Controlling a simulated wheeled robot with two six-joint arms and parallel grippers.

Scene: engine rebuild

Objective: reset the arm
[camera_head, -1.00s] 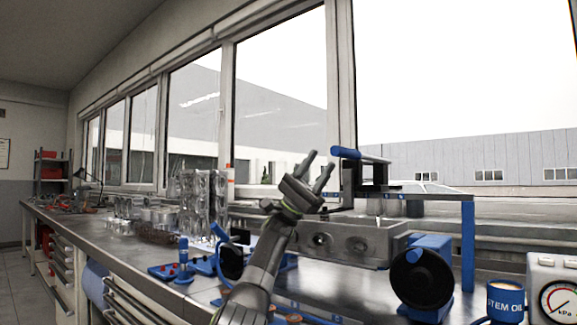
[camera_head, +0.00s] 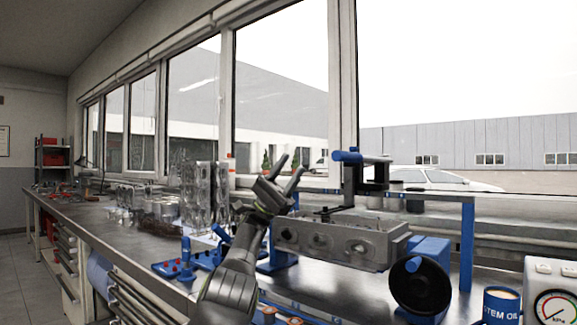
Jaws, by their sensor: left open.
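My left gripper (camera_head: 288,174) is raised over the front of the workbench, fingers spread and pointing up, with nothing between them. My left arm comes up from the bottom of the view. Behind and right of the gripper is a grey metal cylinder head (camera_head: 340,240), held above the bench in a blue fixture. The gripper appears apart from it, though the arm overlaps its left end in the picture. My right gripper is not in view.
A blue-handled press (camera_head: 362,158) stands behind the cylinder head. A black round wheel (camera_head: 419,286), a stem oil can (camera_head: 501,304) and a pressure gauge (camera_head: 555,305) are at right. A blue tray (camera_head: 172,270) and an engine block (camera_head: 205,195) are at left. Bare bench (camera_head: 130,240) lies further left.

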